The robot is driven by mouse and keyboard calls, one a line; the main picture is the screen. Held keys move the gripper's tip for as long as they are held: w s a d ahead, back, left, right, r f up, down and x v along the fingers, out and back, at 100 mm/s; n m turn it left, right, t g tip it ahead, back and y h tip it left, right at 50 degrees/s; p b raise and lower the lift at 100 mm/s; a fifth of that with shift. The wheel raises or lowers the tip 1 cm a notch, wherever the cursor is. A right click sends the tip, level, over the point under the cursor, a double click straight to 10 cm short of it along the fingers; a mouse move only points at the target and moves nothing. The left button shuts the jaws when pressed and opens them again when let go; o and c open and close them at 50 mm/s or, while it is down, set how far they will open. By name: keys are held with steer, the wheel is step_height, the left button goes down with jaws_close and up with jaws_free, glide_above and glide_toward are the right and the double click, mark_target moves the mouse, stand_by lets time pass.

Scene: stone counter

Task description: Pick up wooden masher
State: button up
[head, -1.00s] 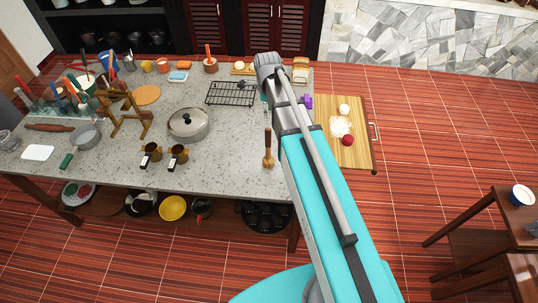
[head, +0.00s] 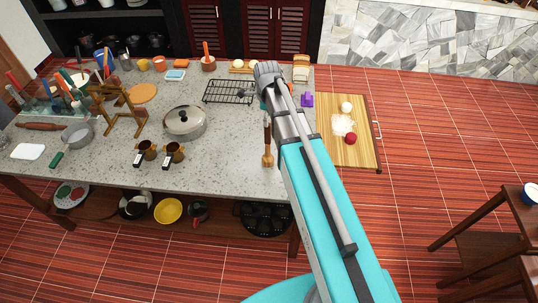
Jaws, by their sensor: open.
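The wooden masher (head: 267,158) is on the grey stone counter (head: 225,172) near its front right part, just left of my arm. Its long thin handle points toward the back of the counter and its wider end is toward the front. I cannot tell for sure whether it stands upright or lies down. Nothing is seen touching it. My arm reaches across the right side of the counter, past the masher. My gripper is hidden behind the arm's far end.
A lidded steel pot (head: 185,121) and two brown mugs (head: 173,152) stand left of the masher. A black wire rack (head: 229,91) lies behind it. Right of my arm, a wooden cutting board (head: 357,150) holds a red item (head: 350,138). The counter around the masher's left side is clear.

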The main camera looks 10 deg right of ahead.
mark_target(268, 128)
steer(key=shift+f, duration=0.5)
step_height(268, 128, down, 5)
steer(key=b, duration=0.5)
steer(key=shift+r, duration=0.1)
stand_by(0.7)
jaws_close()
